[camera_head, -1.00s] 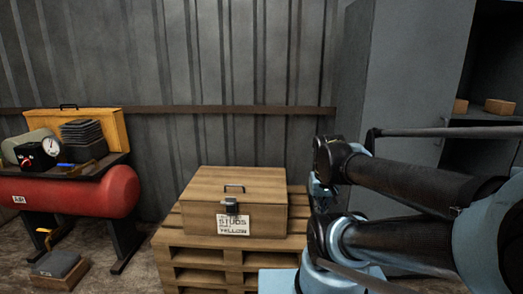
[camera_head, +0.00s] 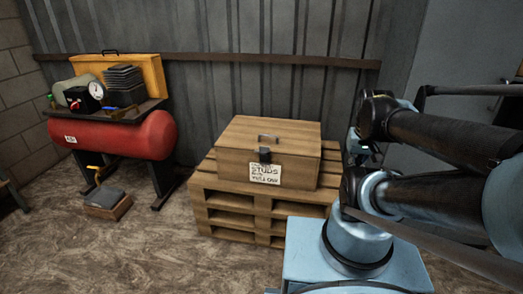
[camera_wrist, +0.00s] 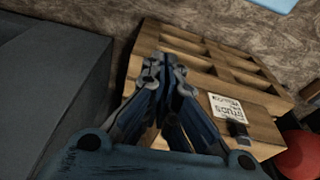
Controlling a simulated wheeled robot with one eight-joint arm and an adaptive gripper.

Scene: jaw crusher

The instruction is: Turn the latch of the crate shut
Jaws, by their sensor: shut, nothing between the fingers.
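I cannot tell from here how far the latch is turned. In the wrist view the crate (camera_wrist: 262,101) shows tilted, with the latch (camera_wrist: 238,130) at the lower right beside the label. My gripper (camera_wrist: 167,62) is shut and empty in the wrist view, left of the label and apart from the latch. In the head view the gripper's fingers cannot be made out.
The pallet (camera_head: 226,201) bears the crate. A red air compressor (camera_head: 110,138) stands to the left, with a yellow case (camera_head: 132,72) and a gauge on top. A grey cabinet (camera_head: 440,55) is at the right.

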